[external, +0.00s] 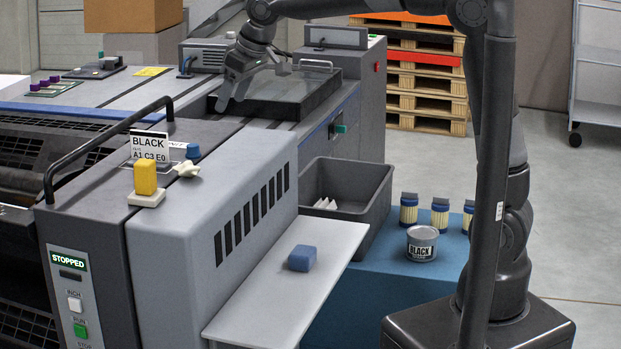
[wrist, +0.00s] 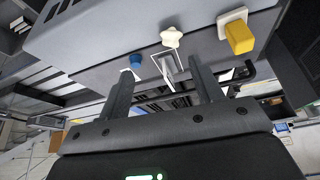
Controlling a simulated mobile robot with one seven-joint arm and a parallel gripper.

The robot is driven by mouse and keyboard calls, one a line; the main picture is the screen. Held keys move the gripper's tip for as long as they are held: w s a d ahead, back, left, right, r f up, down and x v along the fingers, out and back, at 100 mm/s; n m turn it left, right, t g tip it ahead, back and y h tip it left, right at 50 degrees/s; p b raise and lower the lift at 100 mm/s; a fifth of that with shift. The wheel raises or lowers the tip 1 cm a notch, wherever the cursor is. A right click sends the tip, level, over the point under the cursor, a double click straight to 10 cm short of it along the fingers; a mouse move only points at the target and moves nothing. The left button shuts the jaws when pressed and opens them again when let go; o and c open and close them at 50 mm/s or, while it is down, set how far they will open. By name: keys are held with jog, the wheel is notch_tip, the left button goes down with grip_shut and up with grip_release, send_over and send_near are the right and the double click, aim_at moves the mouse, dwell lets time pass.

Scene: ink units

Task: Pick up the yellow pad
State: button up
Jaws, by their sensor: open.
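The yellow pad (external: 145,177) stands upright on a small white base (external: 147,199) on top of the grey press unit, in front of the BLACK label card. In the wrist view the yellow pad (wrist: 240,38) shows at the upper right, beyond and to the right of my fingers. My gripper (external: 252,88) is over the dark tray area at the back, well behind and right of the pad. It is open and empty, and its spread fingers (wrist: 160,65) show apart in the wrist view.
A white star-shaped knob (external: 187,169) and a blue knob (external: 193,152) are beside the pad. A black rail (external: 105,145) runs along its left. A blue block (external: 302,258) lies on the light shelf (external: 245,318). A grey bin (external: 345,190) and a tin (external: 422,244) are to the right.

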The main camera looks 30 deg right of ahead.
aim_at(145, 162)
jog(key=s+a+f+n, duration=0.1)
jog(key=a+f, duration=0.1)
jog(key=a, duration=0.4)
jog(key=a+f, duration=0.3)
jog(key=a, duration=0.3)
jog(key=s+a+f+n+g, duration=0.1)
jog(key=a+f, duration=0.2)
jog(key=a, duration=0.3)
jog(key=shift+s+a+n, duration=0.2)
jog(key=shift+s+n, duration=0.1)
jog(key=shift+y, duration=0.3)
jog(key=x, duration=0.6)
jog(key=shift+w+a, duration=0.2)
jog(key=shift+w, duration=0.1)
jog(key=c, duration=1.1)
jog(key=shift+r, duration=0.2)
